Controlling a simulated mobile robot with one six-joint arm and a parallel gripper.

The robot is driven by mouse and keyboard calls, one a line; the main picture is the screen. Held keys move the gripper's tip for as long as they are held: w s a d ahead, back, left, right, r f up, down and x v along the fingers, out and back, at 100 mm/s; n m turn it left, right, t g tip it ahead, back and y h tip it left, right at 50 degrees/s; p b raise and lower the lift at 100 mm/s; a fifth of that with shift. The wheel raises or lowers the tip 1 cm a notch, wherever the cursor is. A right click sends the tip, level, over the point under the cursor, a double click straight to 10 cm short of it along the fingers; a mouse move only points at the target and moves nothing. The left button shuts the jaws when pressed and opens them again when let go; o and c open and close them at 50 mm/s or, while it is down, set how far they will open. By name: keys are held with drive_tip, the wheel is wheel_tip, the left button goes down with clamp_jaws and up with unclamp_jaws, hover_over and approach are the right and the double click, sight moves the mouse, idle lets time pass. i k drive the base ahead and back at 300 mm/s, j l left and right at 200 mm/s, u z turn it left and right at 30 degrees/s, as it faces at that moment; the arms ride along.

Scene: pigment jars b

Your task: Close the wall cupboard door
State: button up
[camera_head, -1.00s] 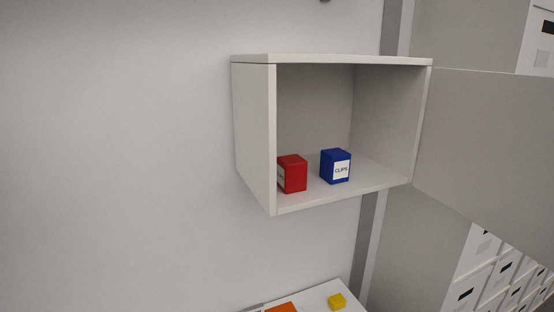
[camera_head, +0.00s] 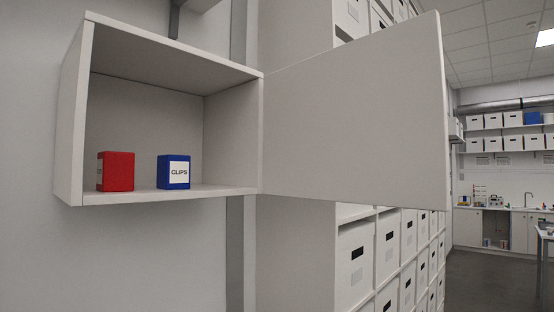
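The white wall cupboard (camera_head: 72,120) hangs on the wall at the left of the head view, its front open. Its door (camera_head: 355,115) stands wide open, swung out to the right from the cupboard's right side. Inside on the cupboard floor stand a red box (camera_head: 116,171) at the left and a blue box labelled CLIPS (camera_head: 174,172) to its right, a small gap between them. My gripper is not in view.
A tall rack of white drawer boxes (camera_head: 355,265) stands behind and below the door. At the far right, beyond the door's edge, are shelves of white boxes (camera_head: 492,121), a counter with low cabinets (camera_head: 467,226) and open dark floor (camera_head: 480,280).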

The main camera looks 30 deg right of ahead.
sight(362, 120)
drive_tip(key=l+u, duration=0.25)
drive_tip(key=l, duration=0.25)
drive_tip(key=l+u, duration=0.25)
drive_tip(key=l, duration=0.25)
drive_tip(key=l+u, duration=0.25)
drive_tip(key=l, duration=0.25)
drive_tip(key=l+u, duration=0.25)
drive_tip(key=l, duration=0.25)
drive_tip(key=k+l+u, duration=0.25)
drive_tip(key=l, duration=0.2)
drive_tip(key=k+l+u, duration=0.1)
drive_tip(key=l+u, duration=0.15)
drive_tip(key=l, duration=0.25)
